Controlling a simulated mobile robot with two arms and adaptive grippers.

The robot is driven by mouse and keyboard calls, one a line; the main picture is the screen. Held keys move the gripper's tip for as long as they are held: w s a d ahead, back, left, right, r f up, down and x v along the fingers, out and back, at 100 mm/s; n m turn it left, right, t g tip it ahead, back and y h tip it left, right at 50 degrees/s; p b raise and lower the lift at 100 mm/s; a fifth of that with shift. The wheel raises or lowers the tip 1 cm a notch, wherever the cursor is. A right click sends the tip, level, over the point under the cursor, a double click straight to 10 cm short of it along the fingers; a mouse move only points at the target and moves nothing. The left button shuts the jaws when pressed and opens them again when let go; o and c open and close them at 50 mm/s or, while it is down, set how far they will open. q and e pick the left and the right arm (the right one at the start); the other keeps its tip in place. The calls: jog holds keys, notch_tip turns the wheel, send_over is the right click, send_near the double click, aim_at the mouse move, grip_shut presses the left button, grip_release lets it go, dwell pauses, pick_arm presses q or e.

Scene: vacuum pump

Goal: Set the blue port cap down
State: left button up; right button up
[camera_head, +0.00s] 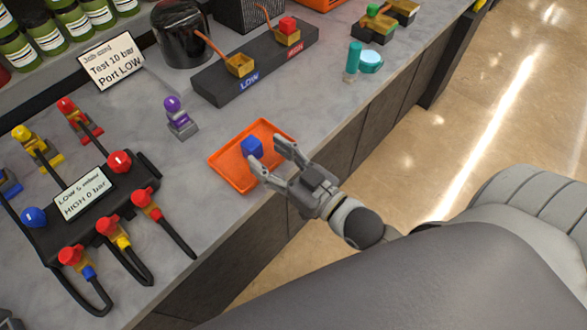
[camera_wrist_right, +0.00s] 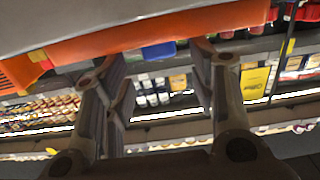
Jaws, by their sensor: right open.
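The blue port cap (camera_head: 252,146) is a small blue block at the orange tray (camera_head: 222,174) on the grey bench. My right gripper (camera_head: 266,150) is open over the tray, with one finger close beside the cap and the other apart to its right. I cannot tell whether a finger touches the cap. In the right wrist view the two fingers of my right gripper (camera_wrist_right: 152,75) stand wide apart, below the orange tray (camera_wrist_right: 150,32). My left gripper is out of view.
A black manifold (camera_head: 110,215) with hoses and colored knobs is at the left. A purple-topped fitting (camera_head: 176,115) stands behind the tray. A dark LOW/HIGH block (camera_head: 220,85) and a teal cylinder (camera_head: 353,60) are further back. The bench front edge runs beneath my right arm.

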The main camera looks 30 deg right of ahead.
jog(key=v, duration=0.6)
jog(key=shift+s+b, duration=0.25)
jog(key=shift+b, duration=0.1)
jog(key=s+d+f+g+h, duration=0.1)
jog(key=d+f+g, duration=0.1)
jog(key=f, duration=1)
jog(key=s+d+f+m+g+h, duration=0.1)
jog(key=s+d+f+g+h, duration=0.15)
jog(key=f, duration=0.95)
jog(key=s+d+f+g+h, duration=0.1)
jog(key=d+f+g, duration=0.15)
jog(key=f, duration=0.85)
jog(key=s+f+g+h, duration=0.1)
jog(key=s+f+g, duration=0.8)
jog(key=s+f, duration=1.2)
jog(key=shift+s+a+f+m+h, duration=0.25)
jog(key=shift+s+m+h, duration=0.1)
jog(key=shift+s, duration=0.45)
